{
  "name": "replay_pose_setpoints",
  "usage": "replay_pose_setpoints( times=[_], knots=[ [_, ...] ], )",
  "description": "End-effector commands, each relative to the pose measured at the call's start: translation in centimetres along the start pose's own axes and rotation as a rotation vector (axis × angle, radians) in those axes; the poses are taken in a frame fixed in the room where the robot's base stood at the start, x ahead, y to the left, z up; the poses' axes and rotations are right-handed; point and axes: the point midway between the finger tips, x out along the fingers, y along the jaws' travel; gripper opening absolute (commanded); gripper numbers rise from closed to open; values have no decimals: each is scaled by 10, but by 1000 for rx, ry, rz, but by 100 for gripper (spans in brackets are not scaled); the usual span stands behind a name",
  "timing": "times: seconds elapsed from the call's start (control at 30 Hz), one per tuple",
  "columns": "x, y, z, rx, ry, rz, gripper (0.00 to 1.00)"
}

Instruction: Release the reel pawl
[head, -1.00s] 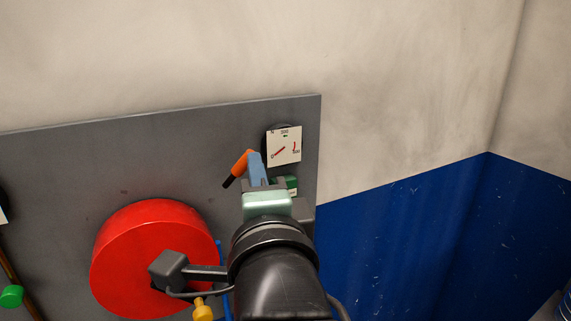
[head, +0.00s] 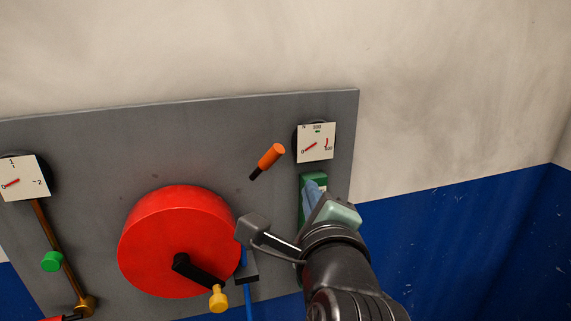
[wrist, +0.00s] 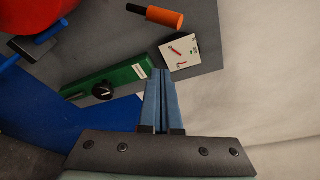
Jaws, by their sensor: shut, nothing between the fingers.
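An orange-gripped lever (head: 267,161) with a black end juts from the grey panel, above and to the right of the red reel (head: 180,243). It is the likeliest pawl handle, but no readable label confirms this. The lever also shows at the top of the wrist view (wrist: 163,17). My gripper (head: 309,186) is shut and empty, its blue fingers in front of the green box, below and right of the lever and apart from it. In the wrist view its fingertips (wrist: 162,76) lie close to the green box's end; contact cannot be told.
The green box (wrist: 110,84) carries a black knob (wrist: 103,91). A white gauge (head: 316,142) sits above it, another gauge (head: 24,178) at left. The reel has a crank with a yellow knob (head: 218,299). A green knob (head: 52,262) sits on a brown rod. Bare panel surrounds the lever.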

Motion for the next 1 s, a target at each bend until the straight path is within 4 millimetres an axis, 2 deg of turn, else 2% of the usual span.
replay_pose_setpoints(
  times=[0.2,0.47,0.6,0.7,1.0],
  knots=[
    [39,-3,2,0,0,3,0],
    [81,-2,2,-1,-1,2,0],
    [74,-3,25,-5,-4,2,0],
    [70,-2,33,-4,-3,1,0],
    [68,0,39,-3,-1,-1,0]
  ],
)
